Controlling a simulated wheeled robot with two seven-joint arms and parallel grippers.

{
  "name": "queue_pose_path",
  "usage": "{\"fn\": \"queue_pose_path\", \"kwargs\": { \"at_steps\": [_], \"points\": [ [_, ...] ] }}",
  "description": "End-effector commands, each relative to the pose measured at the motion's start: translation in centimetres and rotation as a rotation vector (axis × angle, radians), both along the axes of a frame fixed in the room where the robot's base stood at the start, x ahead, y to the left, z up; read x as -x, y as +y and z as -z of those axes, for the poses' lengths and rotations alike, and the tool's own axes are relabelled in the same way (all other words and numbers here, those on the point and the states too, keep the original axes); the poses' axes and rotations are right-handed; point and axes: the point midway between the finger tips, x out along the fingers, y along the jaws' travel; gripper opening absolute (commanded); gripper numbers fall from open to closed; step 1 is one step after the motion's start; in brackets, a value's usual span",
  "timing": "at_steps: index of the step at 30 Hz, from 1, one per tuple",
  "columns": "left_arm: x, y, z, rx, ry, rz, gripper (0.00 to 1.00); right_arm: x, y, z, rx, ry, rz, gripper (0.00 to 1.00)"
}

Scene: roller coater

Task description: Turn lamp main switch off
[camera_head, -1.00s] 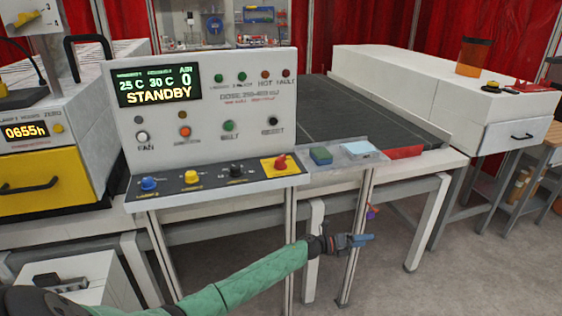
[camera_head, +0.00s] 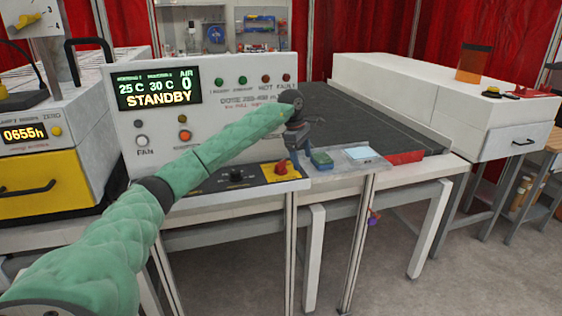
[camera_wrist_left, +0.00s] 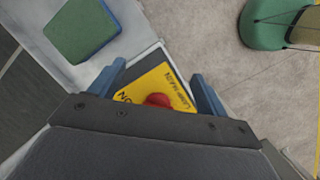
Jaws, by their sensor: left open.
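The lamp main switch (camera_head: 281,167) is a red rotary knob on a yellow plate at the right end of the control panel's sloped front. In the left wrist view the red knob (camera_wrist_left: 158,100) sits on its yellow plate, lettered "LAMP MAIN" and "ON", partly hidden by my gripper body. My left gripper (camera_head: 298,160) hangs over the panel's right end, pointing down, close to the knob. In the left wrist view its two blue fingers (camera_wrist_left: 158,92) are open, one on each side of the knob, with gaps visible. Whether they touch it cannot be told. My right gripper is not in view.
A green block (camera_head: 322,160) and a light-blue pad (camera_head: 364,152) lie on the ledge right of the panel. A black selector knob (camera_head: 236,174) is left of the switch. The display (camera_head: 160,88) reads STANDBY.

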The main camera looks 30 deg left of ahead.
Motion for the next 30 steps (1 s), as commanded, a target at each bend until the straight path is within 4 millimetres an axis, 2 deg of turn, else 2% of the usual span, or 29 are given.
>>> {"fn": "queue_pose_path", "kwargs": {
  "at_steps": [1,3,6,10,14,16,24,30],
  "points": [
    [0.3,2.2,-1.5,-0.056,0.014,-0.005,0.76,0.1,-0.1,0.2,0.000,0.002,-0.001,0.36],
    [0.7,4.3,-2.9,-0.116,0.039,-0.008,0.76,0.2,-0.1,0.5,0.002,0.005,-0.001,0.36],
    [1.3,6.4,-4.4,-0.172,0.063,-0.015,0.76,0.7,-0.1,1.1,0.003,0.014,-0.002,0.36],
    [1.6,7.5,-4.9,-0.201,0.079,-0.017,0.76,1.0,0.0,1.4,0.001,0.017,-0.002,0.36],
    [1.7,7.5,-4.2,-0.202,0.082,-0.017,0.76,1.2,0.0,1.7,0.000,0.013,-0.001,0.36],
    [1.7,7.5,-3.5,-0.201,0.083,-0.017,0.76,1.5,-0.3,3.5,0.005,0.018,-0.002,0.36],
    [1.7,7.4,0.0,-0.200,0.082,-0.017,0.76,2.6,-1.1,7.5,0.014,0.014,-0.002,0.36],
    [1.6,7.4,1.9,-0.199,0.080,-0.018,0.76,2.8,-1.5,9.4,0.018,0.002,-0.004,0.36]
  ]
}}
